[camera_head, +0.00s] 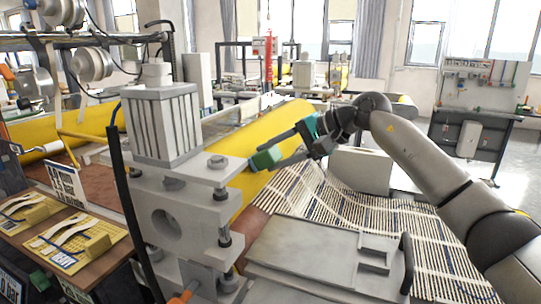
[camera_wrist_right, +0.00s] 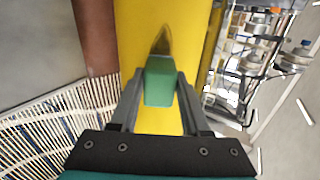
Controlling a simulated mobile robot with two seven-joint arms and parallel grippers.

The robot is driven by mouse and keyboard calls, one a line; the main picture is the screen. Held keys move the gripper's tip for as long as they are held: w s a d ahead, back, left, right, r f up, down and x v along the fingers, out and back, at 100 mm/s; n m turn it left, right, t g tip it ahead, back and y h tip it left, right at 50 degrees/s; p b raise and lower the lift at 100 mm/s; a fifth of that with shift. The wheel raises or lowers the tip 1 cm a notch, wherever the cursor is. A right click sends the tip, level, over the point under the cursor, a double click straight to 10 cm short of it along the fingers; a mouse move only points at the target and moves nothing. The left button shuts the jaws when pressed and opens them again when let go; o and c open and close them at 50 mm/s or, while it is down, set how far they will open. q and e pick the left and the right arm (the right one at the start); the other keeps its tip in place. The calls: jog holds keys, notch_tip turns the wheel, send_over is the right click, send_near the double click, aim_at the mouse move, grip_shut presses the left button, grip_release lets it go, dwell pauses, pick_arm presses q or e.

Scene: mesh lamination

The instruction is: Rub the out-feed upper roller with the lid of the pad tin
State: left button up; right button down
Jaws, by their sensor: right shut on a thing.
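The upper roller (camera_head: 228,143) is a long yellow cylinder behind the grey machine post; it fills the middle of the right wrist view (camera_wrist_right: 140,25). My right gripper (camera_head: 277,159) is over the roller near the post, its arm coming in from the right. It is shut on a green block-like piece (camera_head: 265,159), which also shows between both fingers in the right wrist view (camera_wrist_right: 160,85). I cannot tell whether this is the tin lid. A dark pointed patch lies on the yellow just beyond it. Whether the piece touches the roller is unclear. My left gripper is out of view.
A grey press post (camera_head: 160,125) with bolts stands left of the gripper. A reddish-brown roller (camera_wrist_right: 97,35) lies beside the yellow one. Slatted mesh (camera_head: 345,210) spreads below, with a grey flat cover (camera_head: 310,255) in front. Yellow trays (camera_head: 75,245) sit at lower left.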

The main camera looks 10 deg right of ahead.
jog(key=shift+w+d+r, duration=0.1)
jog(key=shift+w+d, duration=0.25)
jog(key=shift+w, duration=0.25)
jog(key=shift+w+d, duration=0.1)
jog(key=shift+w, duration=0.05)
jog(key=shift+s+a+f+b, duration=0.3)
jog(key=shift+s+a+b, duration=0.2)
jog(key=shift+s, duration=0.2)
jog(key=shift+s+a+r+b, duration=0.1)
jog(key=shift+s+a+b, duration=0.45)
jog(key=shift+s, duration=0.35)
jog(key=shift+s+a+r+b, duration=0.1)
jog(key=shift+s+a+b, duration=0.45)
jog(key=shift+s, duration=0.4)
jog(key=shift+s+a+b, duration=0.4)
jog(key=shift+s+a, duration=0.25)
jog(key=shift+s, duration=0.25)
jog(key=v, duration=0.6)
jog(key=shift+d, duration=0.1)
jog(key=shift+v, duration=1.45)
